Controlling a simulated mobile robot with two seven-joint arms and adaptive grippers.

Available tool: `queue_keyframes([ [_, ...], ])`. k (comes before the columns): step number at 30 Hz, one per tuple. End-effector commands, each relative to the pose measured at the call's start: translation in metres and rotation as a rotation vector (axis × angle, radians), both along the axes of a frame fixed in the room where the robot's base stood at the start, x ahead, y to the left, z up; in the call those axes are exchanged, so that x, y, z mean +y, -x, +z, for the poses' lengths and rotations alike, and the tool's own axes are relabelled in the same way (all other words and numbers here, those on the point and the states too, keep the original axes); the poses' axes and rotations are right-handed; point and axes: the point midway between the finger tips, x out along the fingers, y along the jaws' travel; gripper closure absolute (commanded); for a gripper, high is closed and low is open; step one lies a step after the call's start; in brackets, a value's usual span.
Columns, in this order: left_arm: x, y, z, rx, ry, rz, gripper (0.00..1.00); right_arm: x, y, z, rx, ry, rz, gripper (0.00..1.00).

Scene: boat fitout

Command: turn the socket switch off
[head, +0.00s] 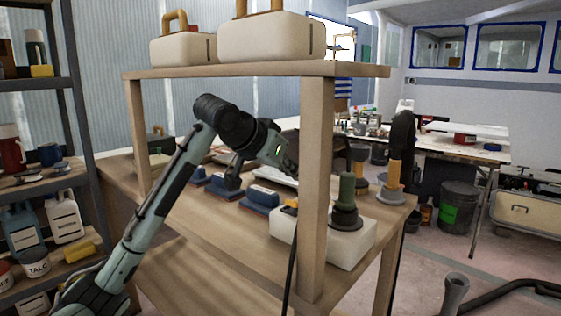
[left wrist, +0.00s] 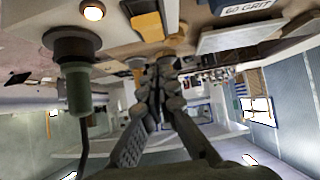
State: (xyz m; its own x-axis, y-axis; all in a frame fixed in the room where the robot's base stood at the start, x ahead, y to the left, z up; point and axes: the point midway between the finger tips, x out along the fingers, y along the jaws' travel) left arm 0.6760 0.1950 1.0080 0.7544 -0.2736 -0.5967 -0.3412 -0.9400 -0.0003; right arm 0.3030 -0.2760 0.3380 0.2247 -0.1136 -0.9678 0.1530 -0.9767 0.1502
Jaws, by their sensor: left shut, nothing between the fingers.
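The white socket box (head: 345,245) stands at the near right end of the wooden bench. A dark round plug with a green grip (head: 347,190) sits upright on it. A small yellow and dark switch (head: 290,207) is on its left part, partly hidden by the post. In the left wrist view, the switch (left wrist: 147,22) shows beside a glowing round lamp (left wrist: 93,11) and the green-gripped plug (left wrist: 76,85). My left gripper (left wrist: 163,68) is shut and empty, apart from the switch. In the head view its fingertips are hidden behind the post. My right gripper is not in view.
A wooden post (head: 315,190) stands close to the box's left side and holds up a shelf (head: 270,71) with pale cases. Blue sanding blocks (head: 259,199) lie on the bench left of the box.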

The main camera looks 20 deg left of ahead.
Motion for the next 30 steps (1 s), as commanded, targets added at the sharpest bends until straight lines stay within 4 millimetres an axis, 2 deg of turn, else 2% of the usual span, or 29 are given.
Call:
queue_keyframes([
  [1, 0.002, 0.004, -0.011, 0.004, 0.0, 0.0, 1.0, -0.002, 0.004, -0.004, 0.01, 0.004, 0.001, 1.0],
  [3, 0.003, 0.008, -0.02, 0.003, 0.0, 0.0, 1.0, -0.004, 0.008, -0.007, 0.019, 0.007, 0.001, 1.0],
  [8, 0.005, 0.014, -0.033, 0.001, 0.0, 0.001, 1.0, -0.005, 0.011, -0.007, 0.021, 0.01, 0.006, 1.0],
  [23, 0.006, 0.016, -0.038, -0.005, 0.003, 0.001, 1.0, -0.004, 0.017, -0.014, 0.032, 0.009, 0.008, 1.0],
  [25, 0.006, 0.016, -0.041, -0.017, 0.007, 0.001, 1.0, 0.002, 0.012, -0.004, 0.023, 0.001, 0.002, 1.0],
  [30, 0.006, 0.017, -0.047, -0.076, 0.03, 0.0, 1.0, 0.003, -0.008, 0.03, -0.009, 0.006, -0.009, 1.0],
])
